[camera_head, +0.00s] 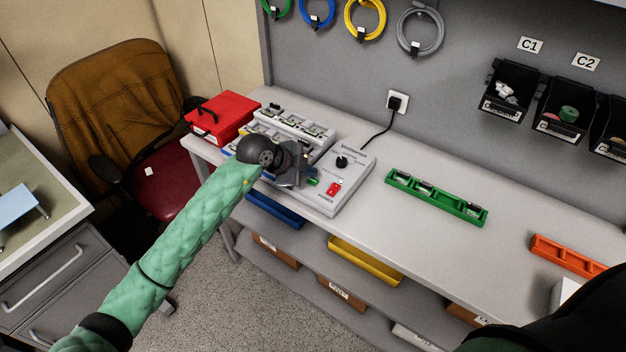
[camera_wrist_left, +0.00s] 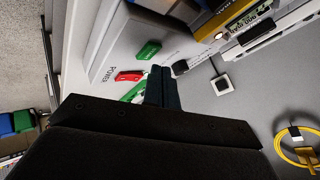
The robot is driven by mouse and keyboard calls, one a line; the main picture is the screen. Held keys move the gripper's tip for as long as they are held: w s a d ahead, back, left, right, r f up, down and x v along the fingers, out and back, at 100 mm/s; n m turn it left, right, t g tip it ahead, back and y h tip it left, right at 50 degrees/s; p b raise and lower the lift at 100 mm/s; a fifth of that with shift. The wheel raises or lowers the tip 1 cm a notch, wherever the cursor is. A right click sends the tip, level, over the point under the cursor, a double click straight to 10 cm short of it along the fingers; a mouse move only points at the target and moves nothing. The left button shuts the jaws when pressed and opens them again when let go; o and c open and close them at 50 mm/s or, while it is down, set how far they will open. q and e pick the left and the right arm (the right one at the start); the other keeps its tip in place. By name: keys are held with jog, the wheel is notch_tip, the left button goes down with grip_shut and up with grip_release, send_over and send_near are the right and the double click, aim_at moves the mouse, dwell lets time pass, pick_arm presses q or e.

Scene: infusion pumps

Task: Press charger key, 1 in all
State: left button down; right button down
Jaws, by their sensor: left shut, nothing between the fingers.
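The charger (camera_head: 325,205) is a pale grey box on the bench, with a black knob (camera_head: 341,161), a red power switch (camera_head: 333,188) and a small green part (camera_head: 312,181) on its top. My left gripper (camera_head: 304,172) is over the charger's left part and hides some of its panel. In the left wrist view its fingers (camera_wrist_left: 161,78) are shut and empty, between the red switch (camera_wrist_left: 129,76) and the black knob (camera_wrist_left: 180,67). A green key (camera_wrist_left: 148,50) lies just beyond the fingertips; another green part (camera_wrist_left: 133,93) is partly hidden. I cannot tell whether the fingertips touch the panel.
A rack of modules (camera_head: 299,125) and a red toolbox (camera_head: 222,117) stand behind and left of the charger. A green tray (camera_head: 437,198) and an orange tray (camera_head: 566,254) lie to the right. A black cable runs to a wall socket (camera_head: 397,101). Bench between trays is clear.

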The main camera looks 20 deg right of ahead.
aim_at(309, 182)
pick_arm(q)
jog(key=shift+r+p, duration=1.55)
jog(key=shift+r, duration=0.9)
jog(key=shift+s, duration=0.1)
